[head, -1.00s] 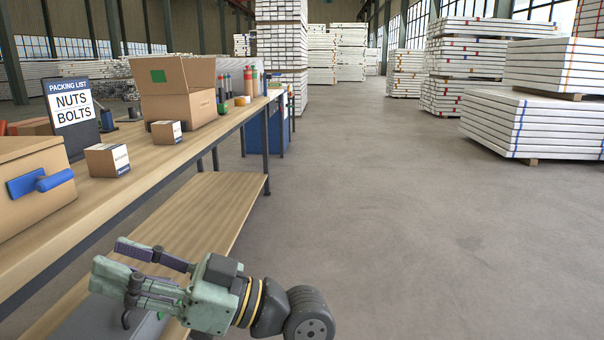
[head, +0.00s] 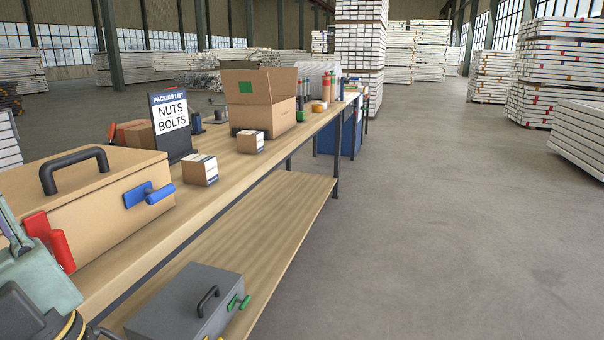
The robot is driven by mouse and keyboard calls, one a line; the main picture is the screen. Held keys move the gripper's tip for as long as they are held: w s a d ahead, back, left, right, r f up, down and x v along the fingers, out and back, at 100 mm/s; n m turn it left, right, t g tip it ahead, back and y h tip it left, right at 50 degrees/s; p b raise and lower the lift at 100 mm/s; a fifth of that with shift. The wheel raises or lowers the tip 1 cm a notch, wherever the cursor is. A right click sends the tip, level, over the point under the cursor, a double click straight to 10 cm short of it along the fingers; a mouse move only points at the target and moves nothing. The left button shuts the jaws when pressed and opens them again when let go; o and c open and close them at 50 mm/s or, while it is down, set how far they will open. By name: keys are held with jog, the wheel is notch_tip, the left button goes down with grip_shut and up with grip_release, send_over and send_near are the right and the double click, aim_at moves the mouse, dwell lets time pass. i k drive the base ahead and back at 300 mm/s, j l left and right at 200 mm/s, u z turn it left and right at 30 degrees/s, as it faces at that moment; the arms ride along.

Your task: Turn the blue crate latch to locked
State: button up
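The blue crate latch (head: 159,194) is on the front face of a tan crate (head: 97,239), near its right end. Its handle points right, tilted slightly up, beside its blue plate. A red latch (head: 62,250) is on the same face further left, its handle hanging steeply down. My gripper (head: 12,228) is at the left edge, in front of the crate's left end, near the red latch and well left of the blue one. Its fingers point up and are partly cut off by the picture's edge, so their opening is unclear.
The crate, with a black top handle (head: 74,168), stands on a wooden bench (head: 228,174). Small cartons (head: 200,170), a packing list sign (head: 171,127) and an open box (head: 262,102) stand further along. A grey case (head: 186,305) with a green latch sits on the lower shelf.

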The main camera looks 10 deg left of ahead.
aim_at(145, 191)
jog(key=j+u, duration=0.1)
jog(key=u, duration=0.95)
